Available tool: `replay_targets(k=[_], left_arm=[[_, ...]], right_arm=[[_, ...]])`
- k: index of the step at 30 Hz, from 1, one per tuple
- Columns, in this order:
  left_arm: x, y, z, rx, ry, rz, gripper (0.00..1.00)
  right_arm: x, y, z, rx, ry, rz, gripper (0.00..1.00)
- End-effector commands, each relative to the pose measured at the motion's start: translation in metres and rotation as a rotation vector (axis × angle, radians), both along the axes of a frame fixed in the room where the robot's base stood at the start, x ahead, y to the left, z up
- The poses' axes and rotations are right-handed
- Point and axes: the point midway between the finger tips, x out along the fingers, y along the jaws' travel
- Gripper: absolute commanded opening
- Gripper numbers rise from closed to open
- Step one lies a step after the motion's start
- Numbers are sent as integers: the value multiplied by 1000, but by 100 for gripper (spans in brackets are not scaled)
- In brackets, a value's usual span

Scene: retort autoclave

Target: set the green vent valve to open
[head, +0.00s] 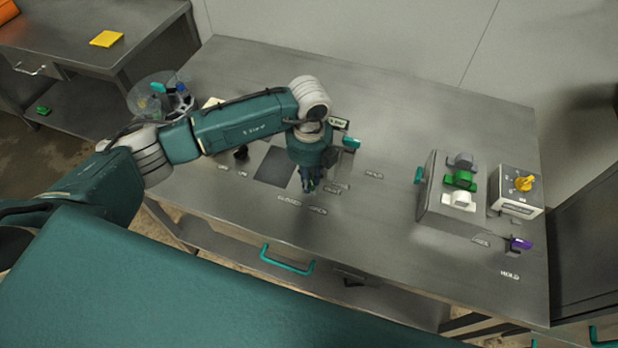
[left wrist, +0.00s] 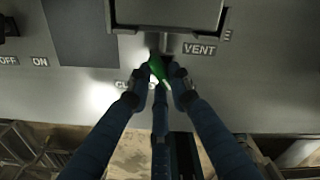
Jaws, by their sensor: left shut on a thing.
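The green vent valve handle (left wrist: 156,67) shows in the left wrist view between my left fingers, above the worktop's front edge. The VENT label (left wrist: 199,49) is just right of it, and a partly covered label is to its left. My left gripper (left wrist: 160,80) is shut on the green handle. In the head view my left gripper (head: 309,187) points down at the worktop, hiding most of the valve. The CLOSED label (head: 289,200) lies left of the fingers and another small label (head: 318,211) lies in front. The handle's exact angle is hard to tell. My right gripper is not in view.
On the worktop (head: 400,110), a box with grey, green and white knobs (head: 440,205) and a box with a yellow knob (head: 515,205) stand at right. A purple lever (head: 520,243) is near the right edge. A clear round container (head: 160,97) stands at left.

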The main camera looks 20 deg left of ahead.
Motion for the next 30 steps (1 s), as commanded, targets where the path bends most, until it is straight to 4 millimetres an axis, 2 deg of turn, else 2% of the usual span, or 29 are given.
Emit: replay_targets(k=[13, 14, 16, 25, 30], left_arm=[[3, 0, 3, -1, -8, 12, 0], [3, 0, 3, -1, -8, 12, 25], [3, 0, 3, 0, -7, 11, 39], [1, 0, 2, -1, -3, 9, 39], [2, 0, 17, -1, -6, 8, 39]], right_arm=[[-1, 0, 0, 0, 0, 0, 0], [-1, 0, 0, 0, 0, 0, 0], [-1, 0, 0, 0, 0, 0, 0], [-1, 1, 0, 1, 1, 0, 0], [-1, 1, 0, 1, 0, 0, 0]])
